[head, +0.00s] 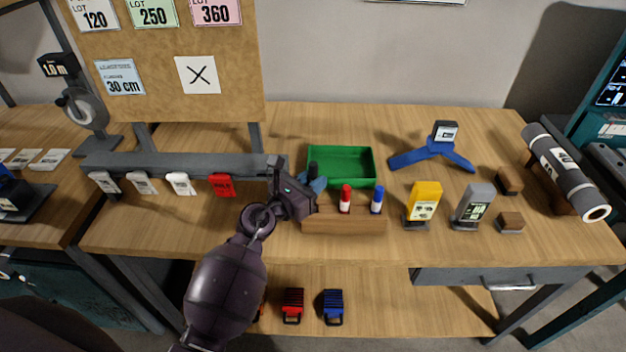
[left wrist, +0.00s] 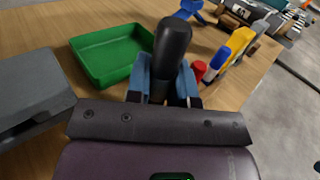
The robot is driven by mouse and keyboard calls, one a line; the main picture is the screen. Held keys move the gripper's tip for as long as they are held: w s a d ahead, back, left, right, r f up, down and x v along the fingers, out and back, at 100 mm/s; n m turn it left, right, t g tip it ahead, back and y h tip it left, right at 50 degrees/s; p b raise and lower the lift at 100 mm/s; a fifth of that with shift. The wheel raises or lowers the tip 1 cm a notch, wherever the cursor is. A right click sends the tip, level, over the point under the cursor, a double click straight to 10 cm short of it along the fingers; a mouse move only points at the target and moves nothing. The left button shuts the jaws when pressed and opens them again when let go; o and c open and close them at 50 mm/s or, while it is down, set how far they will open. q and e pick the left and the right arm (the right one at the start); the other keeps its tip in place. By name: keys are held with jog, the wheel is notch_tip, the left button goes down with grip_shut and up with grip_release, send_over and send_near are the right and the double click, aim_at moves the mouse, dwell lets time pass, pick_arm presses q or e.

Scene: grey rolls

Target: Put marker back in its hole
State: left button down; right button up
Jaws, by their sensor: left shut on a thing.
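My left gripper (head: 316,186) is shut on a black marker (head: 312,170), held upright at the left end of a wooden block (head: 345,226). In the left wrist view the black marker (left wrist: 172,45) stands between the blue fingers (left wrist: 160,85). A red marker (head: 345,200) and a blue marker (head: 377,201) stand upright in the block. Both also show in the left wrist view, red (left wrist: 199,70) and blue (left wrist: 217,56). Whether the black marker's lower end is inside a hole is hidden by the gripper. My right gripper is not in view.
A green tray (head: 343,150) lies just behind the block. A yellow device (head: 424,202) and a grey device (head: 473,205) stand to the right. A red tag (head: 221,185) and several white tags hang at left below the cork board (head: 165,80).

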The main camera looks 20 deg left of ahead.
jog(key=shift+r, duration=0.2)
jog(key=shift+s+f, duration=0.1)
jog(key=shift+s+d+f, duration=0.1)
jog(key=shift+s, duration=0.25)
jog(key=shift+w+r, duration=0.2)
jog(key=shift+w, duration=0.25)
pick_arm(q)
jog(key=shift+f, duration=0.3)
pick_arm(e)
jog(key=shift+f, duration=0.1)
pick_arm(q)
jog(key=shift+f, duration=0.1)
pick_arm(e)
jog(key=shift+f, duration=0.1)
pick_arm(q)
jog(key=shift+f+b, duration=0.45)
jog(key=shift+f, duration=0.1)
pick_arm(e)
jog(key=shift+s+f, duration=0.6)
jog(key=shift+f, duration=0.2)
pick_arm(q)
jog(key=shift+f, duration=0.1)
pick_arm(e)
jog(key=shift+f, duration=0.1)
